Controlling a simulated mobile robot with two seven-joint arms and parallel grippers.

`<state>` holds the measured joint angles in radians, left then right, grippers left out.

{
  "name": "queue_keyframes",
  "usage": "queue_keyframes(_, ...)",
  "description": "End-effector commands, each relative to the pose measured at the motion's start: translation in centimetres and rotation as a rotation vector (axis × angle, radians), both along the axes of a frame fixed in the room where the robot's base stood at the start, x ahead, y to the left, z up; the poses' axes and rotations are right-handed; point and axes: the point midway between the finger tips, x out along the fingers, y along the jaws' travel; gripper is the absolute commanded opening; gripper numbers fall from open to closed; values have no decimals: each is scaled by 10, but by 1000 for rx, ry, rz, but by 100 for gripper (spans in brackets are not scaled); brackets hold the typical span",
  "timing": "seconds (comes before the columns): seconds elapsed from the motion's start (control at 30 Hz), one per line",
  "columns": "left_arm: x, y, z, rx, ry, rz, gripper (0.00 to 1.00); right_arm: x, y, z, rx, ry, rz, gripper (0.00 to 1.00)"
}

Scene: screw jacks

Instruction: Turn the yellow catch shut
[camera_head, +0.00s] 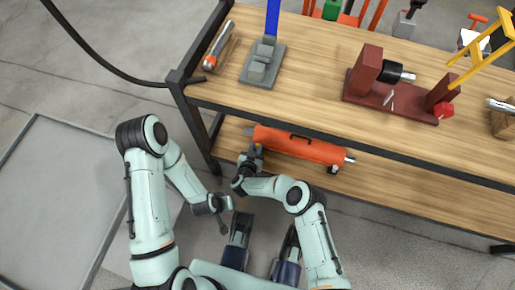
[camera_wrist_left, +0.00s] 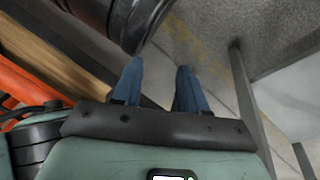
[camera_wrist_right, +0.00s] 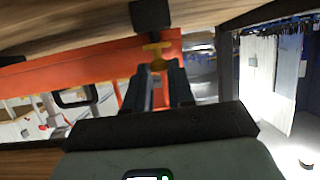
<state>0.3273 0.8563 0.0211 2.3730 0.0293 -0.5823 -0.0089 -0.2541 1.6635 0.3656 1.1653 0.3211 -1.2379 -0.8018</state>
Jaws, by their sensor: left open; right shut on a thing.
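The yellow catch (camera_wrist_right: 157,50) is a small yellow piece on the front of an orange case (camera_wrist_right: 98,62), under a dark block. My right gripper (camera_wrist_right: 160,74) is shut on the catch, with its two dark fingers on either side of the lower part. In the head view the orange case (camera_head: 305,147) lies on the lower shelf, and my right gripper (camera_head: 251,160) is at its left end; the catch is hard to make out there. My left gripper (camera_wrist_left: 160,75) is open and empty, away from the case, in front of the shelf.
The wooden bench top (camera_head: 310,70) overhangs the lower shelf (camera_head: 400,170). On it stand a grey block with a blue bar (camera_head: 263,65), a metal cylinder (camera_head: 218,45) and a dark red fixture (camera_head: 390,95). A bench leg (camera_head: 198,125) stands left of the case.

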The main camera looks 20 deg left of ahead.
Motion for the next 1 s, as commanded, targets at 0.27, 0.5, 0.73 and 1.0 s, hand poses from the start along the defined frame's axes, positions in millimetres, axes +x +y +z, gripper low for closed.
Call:
queue_keyframes(0.27,-58,8,-53,-10,195,14,42,1,8,-4,3,-1,-262,0)
queue_keyframes(0.5,-87,12,-67,-16,291,23,42,1,10,-2,3,0,-405,0)
queue_keyframes(0.73,-100,13,-73,-21,334,27,42,2,11,-2,2,2,-487,0)
queue_keyframes(1.0,-108,14,-76,-22,361,29,42,3,13,-2,3,2,-546,0)
